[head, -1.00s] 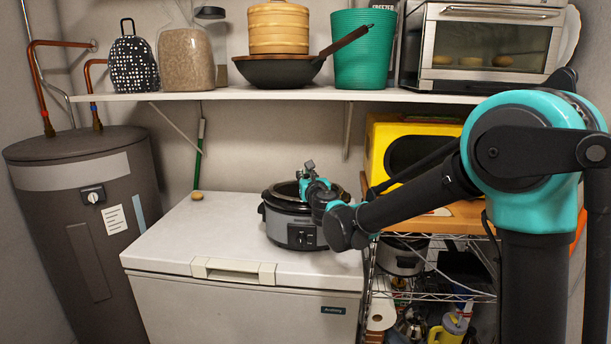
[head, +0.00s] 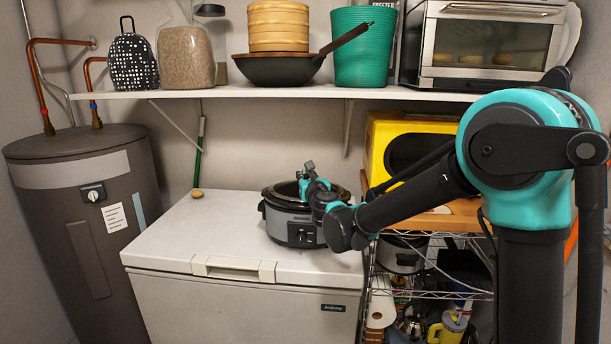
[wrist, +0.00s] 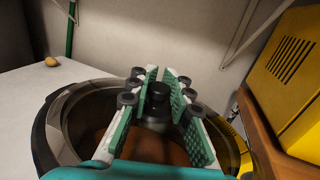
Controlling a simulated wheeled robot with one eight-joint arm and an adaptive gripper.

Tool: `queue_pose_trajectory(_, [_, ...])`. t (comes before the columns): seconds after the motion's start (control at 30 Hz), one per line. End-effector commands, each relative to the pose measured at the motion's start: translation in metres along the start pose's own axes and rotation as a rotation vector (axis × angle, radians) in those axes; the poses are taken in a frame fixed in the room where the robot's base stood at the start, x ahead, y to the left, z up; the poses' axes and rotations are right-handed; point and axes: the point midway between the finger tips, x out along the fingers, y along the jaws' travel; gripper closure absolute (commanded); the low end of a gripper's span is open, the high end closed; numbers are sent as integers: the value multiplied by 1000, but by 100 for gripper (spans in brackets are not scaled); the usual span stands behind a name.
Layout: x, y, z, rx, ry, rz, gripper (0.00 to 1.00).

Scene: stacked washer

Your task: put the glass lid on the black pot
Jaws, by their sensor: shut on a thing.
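The black pot (head: 290,228), a slow cooker with a grey front and a dial, stands on the right part of the white chest freezer. It also shows in the wrist view (wrist: 45,140), with its dark rim around a brownish middle. My gripper (head: 309,184) is over the pot; in the wrist view its green-padded fingers (wrist: 163,88) are shut on the black knob of the glass lid (wrist: 155,103). The clear glass is hard to make out, and my fingers hide part of it. I cannot tell whether the lid touches the pot's rim.
The white freezer top (head: 185,235) is clear to the left, except for a small brown object (head: 197,193). A yellow appliance (head: 405,150) stands on a wooden top to the right. A wall shelf (head: 200,94) with jars, a pan and a toaster oven hangs above.

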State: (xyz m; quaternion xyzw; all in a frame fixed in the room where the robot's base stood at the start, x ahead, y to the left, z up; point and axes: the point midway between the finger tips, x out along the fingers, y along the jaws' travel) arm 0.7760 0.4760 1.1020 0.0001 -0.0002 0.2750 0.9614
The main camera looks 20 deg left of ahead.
Motion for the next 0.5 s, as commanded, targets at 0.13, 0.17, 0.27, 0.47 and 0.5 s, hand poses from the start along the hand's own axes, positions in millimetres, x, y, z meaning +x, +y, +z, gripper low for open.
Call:
queue_pose_trajectory(0.13, [0,0,0,0,0,0,66])
queue_pose_trajectory(0.17, [0,0,0,0,0,0,62])
queue_pose_trajectory(0.27, [0,0,0,0,0,0,56])
queue_pose_trajectory(0.47, [0,0,0,0,0,0,56])
queue_pose_trajectory(0.5, [0,0,0,0,0,0,56])
